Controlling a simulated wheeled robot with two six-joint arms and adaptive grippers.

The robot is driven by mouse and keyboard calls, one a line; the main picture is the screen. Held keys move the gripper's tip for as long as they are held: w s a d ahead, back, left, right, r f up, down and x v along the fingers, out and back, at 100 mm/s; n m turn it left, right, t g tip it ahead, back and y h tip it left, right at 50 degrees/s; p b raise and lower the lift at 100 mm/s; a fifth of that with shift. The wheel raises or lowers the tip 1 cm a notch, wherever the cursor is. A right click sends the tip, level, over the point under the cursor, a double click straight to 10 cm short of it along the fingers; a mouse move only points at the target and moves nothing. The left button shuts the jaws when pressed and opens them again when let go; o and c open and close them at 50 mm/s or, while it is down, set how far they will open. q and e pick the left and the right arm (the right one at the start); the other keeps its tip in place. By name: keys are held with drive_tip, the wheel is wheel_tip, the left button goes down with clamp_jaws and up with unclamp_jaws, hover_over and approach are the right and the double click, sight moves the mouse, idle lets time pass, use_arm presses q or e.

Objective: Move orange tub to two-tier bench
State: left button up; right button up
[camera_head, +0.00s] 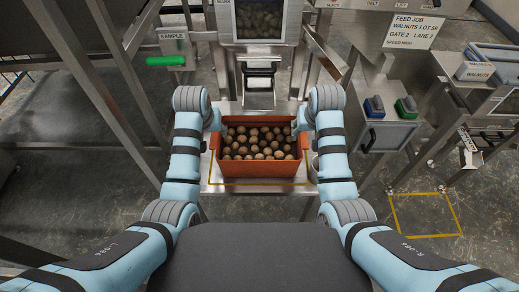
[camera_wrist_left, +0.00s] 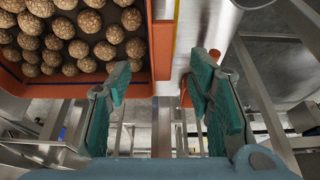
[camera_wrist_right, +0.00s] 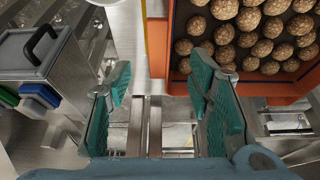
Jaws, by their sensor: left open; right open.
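The orange tub (camera_head: 262,169) is full of walnuts and sits upright on a steel shelf in front of me in the head view. My left gripper (camera_head: 213,124) is open at the tub's left end. In the left wrist view, the tub's end wall (camera_wrist_left: 162,60) shows between the open fingers (camera_wrist_left: 163,72). My right gripper (camera_head: 302,122) is open at the tub's right end. In the right wrist view, the tub's wall (camera_wrist_right: 171,55) shows between its fingers (camera_wrist_right: 160,72). I cannot tell whether either gripper touches the tub. I cannot clearly identify the two-tier bench.
A steel chute (camera_head: 260,85) stands behind the tub. A cabinet with blue and green switches (camera_head: 405,107) is at the right. Slanted steel posts (camera_head: 105,90) stand at the left. A yellow outline (camera_head: 426,235) marks open floor at the lower right.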

sight(215, 137)
use_arm(q)
drive_tip(key=x, duration=0.6)
drive_tip(key=shift+w+f, duration=0.15)
use_arm(e)
drive_tip(key=x, duration=0.6)
drive_tip(key=shift+w+f, duration=0.1)
drive_tip(key=shift+f, duration=0.05)
use_arm(q)
drive_tip(key=shift+c, duration=0.6)
use_arm(e)
drive_tip(key=shift+c, duration=0.6)
use_arm(q)
clamp_jaws()
use_arm(e)
clamp_jaws()
